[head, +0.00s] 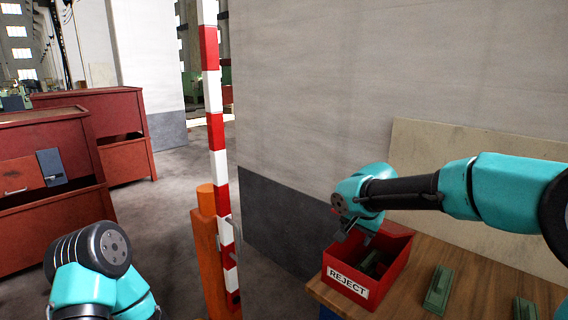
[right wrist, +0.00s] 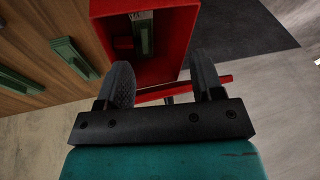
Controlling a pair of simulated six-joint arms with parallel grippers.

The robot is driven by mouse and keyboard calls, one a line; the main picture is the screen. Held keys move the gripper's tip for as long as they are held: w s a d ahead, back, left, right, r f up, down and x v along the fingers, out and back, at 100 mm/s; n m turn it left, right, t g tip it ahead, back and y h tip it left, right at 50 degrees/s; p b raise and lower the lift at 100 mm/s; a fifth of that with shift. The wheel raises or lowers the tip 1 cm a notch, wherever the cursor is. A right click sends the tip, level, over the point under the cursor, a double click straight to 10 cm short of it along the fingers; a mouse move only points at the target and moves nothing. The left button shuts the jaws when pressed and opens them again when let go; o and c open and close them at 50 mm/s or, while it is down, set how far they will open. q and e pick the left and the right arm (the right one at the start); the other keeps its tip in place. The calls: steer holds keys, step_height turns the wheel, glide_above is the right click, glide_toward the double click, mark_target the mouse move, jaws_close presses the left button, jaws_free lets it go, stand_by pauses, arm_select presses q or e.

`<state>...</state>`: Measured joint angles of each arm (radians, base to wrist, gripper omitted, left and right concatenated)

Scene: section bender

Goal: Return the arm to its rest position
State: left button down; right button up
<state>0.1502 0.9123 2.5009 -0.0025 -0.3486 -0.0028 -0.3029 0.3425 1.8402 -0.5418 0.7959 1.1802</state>
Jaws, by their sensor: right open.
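The red bin (right wrist: 186,15) lies beyond the fingertips there. A green part (head: 372,264) lies inside the bin, and part of it shows in the wrist view (right wrist: 143,32). My left arm shows at the lower left of the head view, but its gripper is not in view.
The bin stands on a wooden table (head: 408,287). One green part (head: 438,288) lies right of the bin, another (head: 525,308) at the right edge. A red-and-white striped pole (head: 216,130) and orange post (head: 212,250) stand left of the table. Red cabinets (head: 45,170) stand far left.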

steer(key=s+f+g+y, duration=0.1)
steer(key=s+f, duration=0.2)
steer(key=f, duration=0.7)
steer(key=s+f+n+g+y, duration=0.1)
steer(key=s+f, duration=0.2)
steer(key=f, duration=0.6)
steer(key=s+f+y, duration=0.1)
steer(key=s+f, duration=0.3)
steer(key=f, duration=0.6)
steer(key=s+d+f+n+g, duration=0.1)
steer(key=s+f+n, duration=0.3)
steer(key=s+f, duration=1.1)
steer(key=shift+s+d+f+y, duration=0.15)
steer(key=shift+s+d+y, duration=0.2)
steer(key=shift+d, duration=0.25)
